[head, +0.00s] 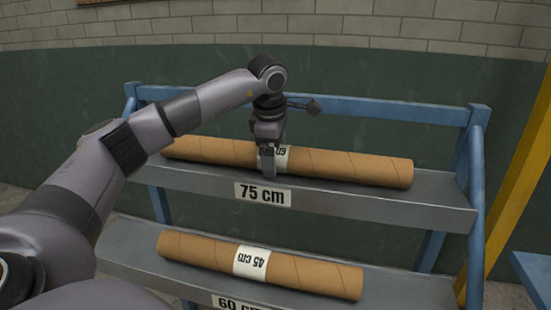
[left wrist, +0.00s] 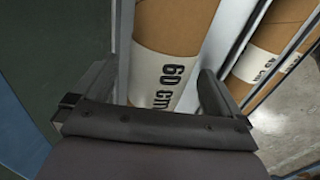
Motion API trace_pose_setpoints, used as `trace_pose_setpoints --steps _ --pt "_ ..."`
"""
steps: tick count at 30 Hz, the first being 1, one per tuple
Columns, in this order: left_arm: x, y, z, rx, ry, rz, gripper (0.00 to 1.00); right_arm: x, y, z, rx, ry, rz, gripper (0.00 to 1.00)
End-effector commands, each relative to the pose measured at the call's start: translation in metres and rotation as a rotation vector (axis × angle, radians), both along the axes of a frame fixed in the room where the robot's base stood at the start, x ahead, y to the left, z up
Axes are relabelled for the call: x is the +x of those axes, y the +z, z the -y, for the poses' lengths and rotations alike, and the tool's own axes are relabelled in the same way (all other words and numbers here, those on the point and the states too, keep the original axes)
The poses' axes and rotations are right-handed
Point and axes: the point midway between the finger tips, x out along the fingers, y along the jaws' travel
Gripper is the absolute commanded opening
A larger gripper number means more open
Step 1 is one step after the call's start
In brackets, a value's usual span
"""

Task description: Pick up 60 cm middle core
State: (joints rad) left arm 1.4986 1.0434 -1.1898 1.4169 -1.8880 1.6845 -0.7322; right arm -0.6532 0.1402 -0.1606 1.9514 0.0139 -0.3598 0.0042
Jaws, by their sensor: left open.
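The 60 cm core (head: 345,166) is a brown cardboard tube with a white middle label. It lies on the upper shelf, whose front tag reads 75 cm. My left gripper (head: 267,160) is open and points down at the label, hiding part of it. In the left wrist view the gripper (left wrist: 160,75) has one finger on each side of the core (left wrist: 172,28), over its "60 cm" label. I cannot tell whether the fingers touch it. My right gripper is not in view.
A similar core (head: 310,275) labelled 45 cm lies on the lower shelf, whose tag reads 60 cm. The blue rack frame (head: 400,110) runs behind the upper shelf (head: 400,200), and a yellow post (head: 510,200) stands at right.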

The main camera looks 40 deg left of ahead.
Motion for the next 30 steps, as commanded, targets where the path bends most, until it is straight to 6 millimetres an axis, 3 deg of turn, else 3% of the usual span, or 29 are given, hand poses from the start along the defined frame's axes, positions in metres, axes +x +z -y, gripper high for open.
trace_pose_setpoints --steps 7,15,25,30 --pt "0.001 -0.001 0.000 0.001 0.000 0.001 1.00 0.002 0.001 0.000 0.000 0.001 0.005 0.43" --pt "0.001 -0.001 0.000 0.000 0.001 0.001 0.13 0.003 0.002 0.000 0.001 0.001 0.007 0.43" --pt "0.001 0.004 0.000 -0.001 0.000 0.006 0.13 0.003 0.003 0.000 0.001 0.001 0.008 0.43" --pt "0.002 0.020 0.000 -0.001 0.000 0.009 0.13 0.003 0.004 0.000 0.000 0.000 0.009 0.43"
